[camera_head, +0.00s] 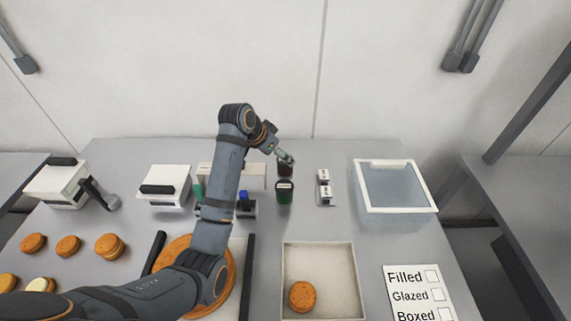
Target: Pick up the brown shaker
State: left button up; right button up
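The brown shaker (285,170) looks like a small dark reddish-brown cylinder standing upright towards the back of the table, just behind a green shaker. Its top is partly covered by my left gripper (285,158), which reaches over from the left at the shaker's top. The fingers are small here, and I cannot tell whether they are open or shut or touching the shaker. My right gripper is not in view.
The green shaker (284,196) stands close in front of the brown one. A blue-topped item (243,196) stands left, white blocks (324,187) right. A clear bin (428,209) and a shallow tray (347,262) with an orange round (302,296) lie further right and in front.

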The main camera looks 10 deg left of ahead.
aim_at(285, 167)
pick_arm(q)
jog(key=shift+x, duration=1.15)
jog(key=shift+w+a+f+p, duration=0.1)
jog(key=shift+w+f+p, duration=0.1)
jog(key=shift+w+p, duration=0.1)
jog(key=x, duration=0.2)
jog(key=p+x, duration=0.1)
jog(key=shift+w+a+f, duration=0.2)
jog(key=shift+f, duration=0.25)
jog(key=shift+w+d+f, duration=0.1)
jog(key=shift+w+f, duration=0.05)
jog(key=shift+f, duration=0.1)
jog(key=c, duration=1.3)
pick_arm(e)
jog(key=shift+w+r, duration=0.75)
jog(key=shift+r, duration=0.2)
pick_arm(q)
jog(key=shift+r, duration=0.15)
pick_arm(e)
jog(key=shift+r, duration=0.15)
